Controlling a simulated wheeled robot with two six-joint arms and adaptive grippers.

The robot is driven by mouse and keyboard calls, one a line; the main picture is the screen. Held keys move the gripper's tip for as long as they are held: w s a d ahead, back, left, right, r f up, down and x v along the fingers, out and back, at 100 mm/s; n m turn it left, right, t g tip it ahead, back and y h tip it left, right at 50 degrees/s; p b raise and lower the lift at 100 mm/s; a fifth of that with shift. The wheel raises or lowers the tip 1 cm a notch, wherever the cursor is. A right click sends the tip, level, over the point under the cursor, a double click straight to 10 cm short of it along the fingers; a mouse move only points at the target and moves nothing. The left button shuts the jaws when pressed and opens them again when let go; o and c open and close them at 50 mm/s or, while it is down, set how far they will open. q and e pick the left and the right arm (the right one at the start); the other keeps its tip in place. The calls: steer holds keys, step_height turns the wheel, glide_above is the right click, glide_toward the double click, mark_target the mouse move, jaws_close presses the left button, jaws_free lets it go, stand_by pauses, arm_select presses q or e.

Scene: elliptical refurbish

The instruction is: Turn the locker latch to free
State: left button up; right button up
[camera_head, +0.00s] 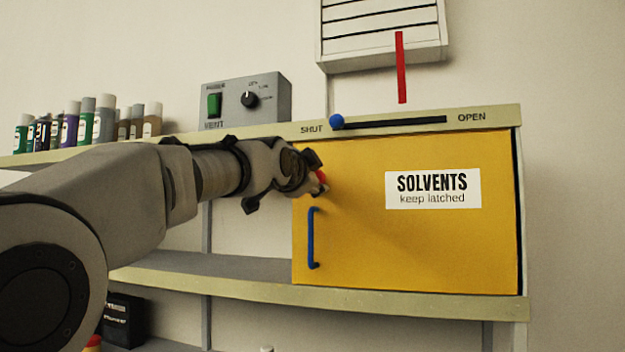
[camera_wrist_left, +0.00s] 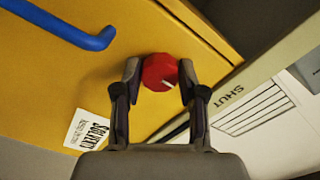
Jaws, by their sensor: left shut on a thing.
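The yellow locker door (camera_head: 430,245) is closed and carries a white "SOLVENTS keep latched" label (camera_head: 433,189). The latch is a red faceted knob (camera_wrist_left: 160,72) with a white pointer line, on the door near the blue handle (camera_head: 312,240). My left gripper (camera_wrist_left: 160,80) is shut on the knob, one finger on each side. In the head view the gripper (camera_head: 316,172) hides most of the knob, and only a bit of red shows. The handle also shows in the left wrist view (camera_wrist_left: 62,25). I see no free or locked markings around the knob. My right gripper is in no view.
Above the door, a slider with a blue knob (camera_head: 337,122) stands at the SHUT end of its slot. A grey control box (camera_head: 250,101) and several bottles (camera_head: 88,121) stand on the shelf at left. A vent (camera_head: 383,30) with a red strip (camera_head: 401,68) hangs above.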

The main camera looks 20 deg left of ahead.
arm_select(q)
steer(key=o, duration=1.1)
steer(key=shift+o, duration=0.2)
